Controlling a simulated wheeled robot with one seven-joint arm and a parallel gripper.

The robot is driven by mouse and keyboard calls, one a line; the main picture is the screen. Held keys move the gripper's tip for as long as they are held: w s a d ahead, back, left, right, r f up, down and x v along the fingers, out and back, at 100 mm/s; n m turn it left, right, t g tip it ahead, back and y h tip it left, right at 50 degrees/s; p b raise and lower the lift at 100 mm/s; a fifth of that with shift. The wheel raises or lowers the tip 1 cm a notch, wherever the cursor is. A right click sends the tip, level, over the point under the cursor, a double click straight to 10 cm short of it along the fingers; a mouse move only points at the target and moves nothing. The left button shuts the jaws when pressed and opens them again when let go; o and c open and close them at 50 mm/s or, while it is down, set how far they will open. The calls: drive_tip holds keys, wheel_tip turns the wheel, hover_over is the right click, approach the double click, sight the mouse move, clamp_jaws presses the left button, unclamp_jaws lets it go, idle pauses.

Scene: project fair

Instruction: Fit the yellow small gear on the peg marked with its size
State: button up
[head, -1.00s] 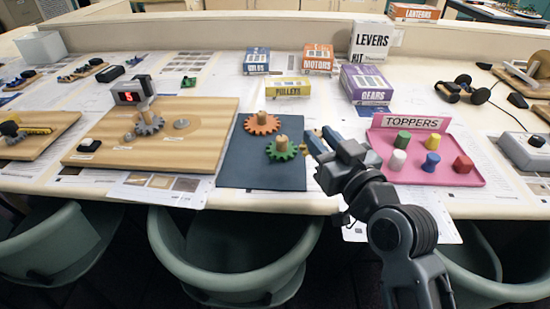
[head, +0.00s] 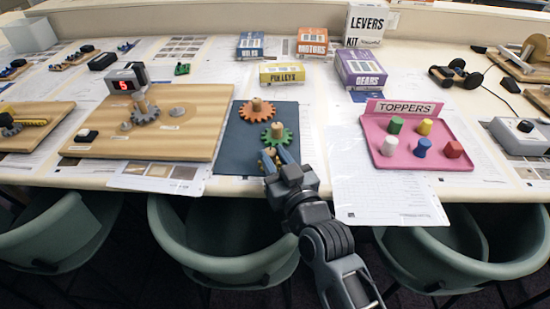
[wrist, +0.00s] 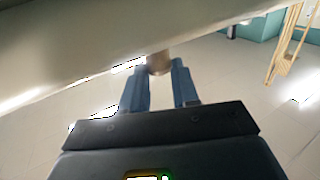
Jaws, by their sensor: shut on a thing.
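My gripper (head: 277,157) is over the front part of the dark blue mat (head: 240,165). It is shut on a yellow gear (head: 266,161), partly hidden by the fingers. In the wrist view, a tan round knob (wrist: 158,63) shows between the blue fingertips; the teeth are hard to make out there. An orange gear (head: 256,112) and a green gear (head: 277,137) with tan knobs lie on the mat, the green one just behind my gripper. The wooden board (head: 200,143) to the left bears a grey gear (head: 145,114), grey discs (head: 177,112) and small labels too small to read.
A counter display (head: 126,84) stands on the board. A pink TOPPERS tray (head: 440,160) with several coloured pieces is to the right. Green chairs (head: 225,240) line the front edge.

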drive_tip(key=shift+f, duration=0.15)
drive_tip(key=o, duration=1)
drive_tip(key=shift+r, duration=0.25)
drive_tip(key=shift+s+d+f, duration=0.1)
drive_tip(key=shift+s, duration=0.15)
drive_tip(key=b+v, duration=0.2)
drive_tip(key=v, duration=0.9)
drive_tip(key=shift+s, duration=0.25)
